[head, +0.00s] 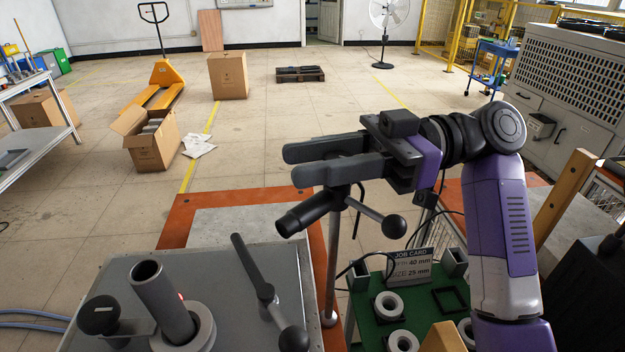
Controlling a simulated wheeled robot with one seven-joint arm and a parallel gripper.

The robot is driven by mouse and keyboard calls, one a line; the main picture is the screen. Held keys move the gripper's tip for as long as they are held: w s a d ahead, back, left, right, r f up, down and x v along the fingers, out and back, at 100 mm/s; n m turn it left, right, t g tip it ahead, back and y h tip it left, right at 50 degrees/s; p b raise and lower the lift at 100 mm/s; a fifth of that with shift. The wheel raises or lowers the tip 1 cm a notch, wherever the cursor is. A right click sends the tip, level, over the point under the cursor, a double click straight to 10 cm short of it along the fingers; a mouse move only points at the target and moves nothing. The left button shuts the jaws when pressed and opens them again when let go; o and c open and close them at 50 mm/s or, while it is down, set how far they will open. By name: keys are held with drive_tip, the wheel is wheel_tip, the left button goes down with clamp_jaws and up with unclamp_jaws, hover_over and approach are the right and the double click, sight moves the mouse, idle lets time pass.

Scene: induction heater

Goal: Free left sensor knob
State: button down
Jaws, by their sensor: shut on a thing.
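My gripper (292,164) reaches in from the right, its two long grey fingers pointing left, one above the other. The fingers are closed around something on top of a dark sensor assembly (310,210). What they grip is mostly hidden by them; by its place it looks like the sensor knob, though its shape cannot be made out. The sensor assembly has a short black cylinder pointing lower left and a bar with a black ball end (394,227) to the right. It sits at the top of a vertical metal post (332,270).
Left of the post is a grey machine top (225,272) with an upright tube (165,300), a round black knob (98,315) and a ball-ended lever (266,290). Right of it, a green board (365,333) holds several rings and a job card (410,268).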

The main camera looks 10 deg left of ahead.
drive_tip(key=n+g+h+b, duration=0.2)
drive_tip(key=g+b, duration=0.1)
drive_tip(key=n+g+h+b, duration=0.1)
drive_tip(key=g+b, duration=0.1)
drive_tip(key=shift+s+d+f+n, duration=0.3)
drive_tip(key=shift+s, duration=0.05)
drive_tip(key=n+g+h+b, duration=0.1)
drive_tip(key=h+b, duration=0.1)
drive_tip(key=shift+s+d+b, duration=0.1)
drive_tip(key=shift+d+b, duration=0.05)
drive_tip(key=shift+b, duration=0.2)
drive_tip(key=shift+r+n+g+b, duration=0.1)
drive_tip(key=shift+n+g+b, duration=0.2)
drive_tip(key=shift+s+r+h+b, duration=0.1)
drive_tip(key=shift+r+h+b, duration=0.05)
drive_tip(key=shift+h+b, duration=0.25)
drive_tip(key=c, duration=1.1)
unclamp_jaws()
drive_tip(key=shift+o, duration=0.2)
